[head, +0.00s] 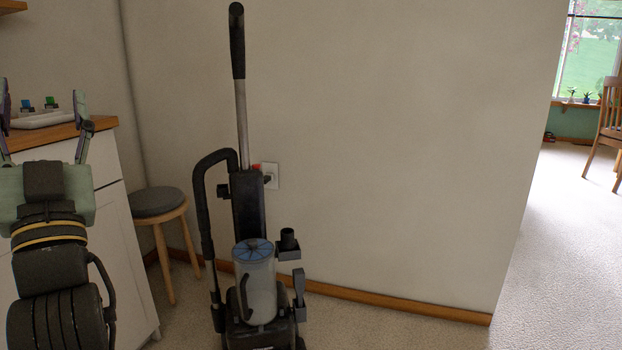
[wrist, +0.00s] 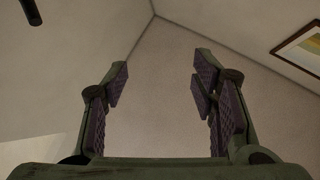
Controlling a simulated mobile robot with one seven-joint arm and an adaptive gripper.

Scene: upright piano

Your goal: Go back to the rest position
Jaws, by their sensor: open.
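My gripper (head: 44,110) is at the left edge of the head view, pointing up, with its two fingers spread wide apart. It is open and nothing is between the fingers. In the wrist view the gripper (wrist: 162,85) also shows open and empty, with wall and a ceiling corner beyond the fingers. My arm stands in front of a white cabinet (head: 126,230) with a wooden top. No object of the task is named apart from my own arm.
An upright vacuum cleaner (head: 256,275) stands right of my arm by the wall. A round stool (head: 158,202) is behind it. On the counter (head: 68,133) lie a white tray and small coloured items. Carpet (head: 560,250) is open at the right, with a wooden chair (head: 609,125) far off.

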